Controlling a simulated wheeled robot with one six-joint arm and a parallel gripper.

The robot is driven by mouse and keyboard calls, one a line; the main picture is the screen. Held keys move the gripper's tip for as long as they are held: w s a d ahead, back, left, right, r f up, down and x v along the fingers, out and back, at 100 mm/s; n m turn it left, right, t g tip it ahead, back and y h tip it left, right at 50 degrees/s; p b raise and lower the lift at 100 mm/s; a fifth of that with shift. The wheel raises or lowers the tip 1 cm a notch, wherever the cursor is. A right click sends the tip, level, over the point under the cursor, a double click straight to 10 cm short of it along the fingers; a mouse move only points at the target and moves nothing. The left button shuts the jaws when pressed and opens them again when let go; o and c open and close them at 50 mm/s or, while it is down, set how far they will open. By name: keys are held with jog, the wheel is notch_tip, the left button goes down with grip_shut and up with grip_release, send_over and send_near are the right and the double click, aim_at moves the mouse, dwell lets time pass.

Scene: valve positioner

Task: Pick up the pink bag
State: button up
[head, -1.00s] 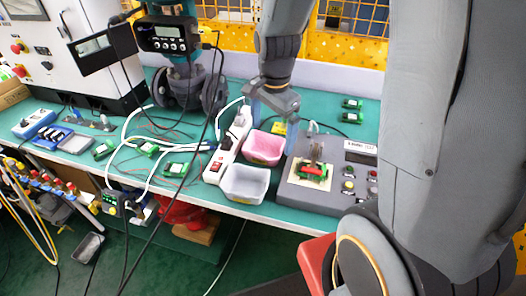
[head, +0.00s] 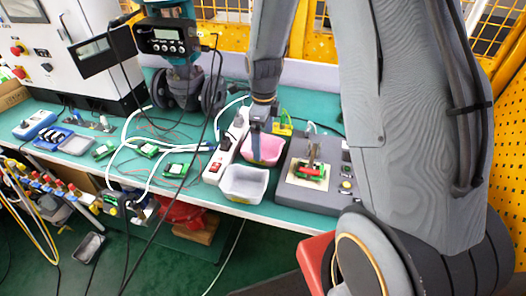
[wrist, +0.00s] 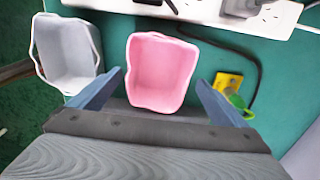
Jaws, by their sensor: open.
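The pink bag is an open-topped, empty pink container (wrist: 160,72) that stands on the green table, seen from above in the wrist view. In the head view the pink container (head: 269,150) is partly hidden by my gripper (head: 257,140). In the wrist view my gripper (wrist: 160,95) is open, with one blue finger on each side of the container's lower edge. Nothing is held between the fingers. I cannot tell how far above the rim the fingertips are.
A white container (head: 244,184) stands close beside the pink one. A white power strip (head: 227,147) lies to its left and a grey test box (head: 313,178) to its right. A yellow and green item (wrist: 230,86) lies near one finger. Cables cross the table.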

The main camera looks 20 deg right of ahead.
jog(key=shift+a+f+p, duration=0.2)
jog(key=shift+f+p, duration=0.65)
jog(key=shift+f, duration=1.4)
jog(key=c, duration=1.1)
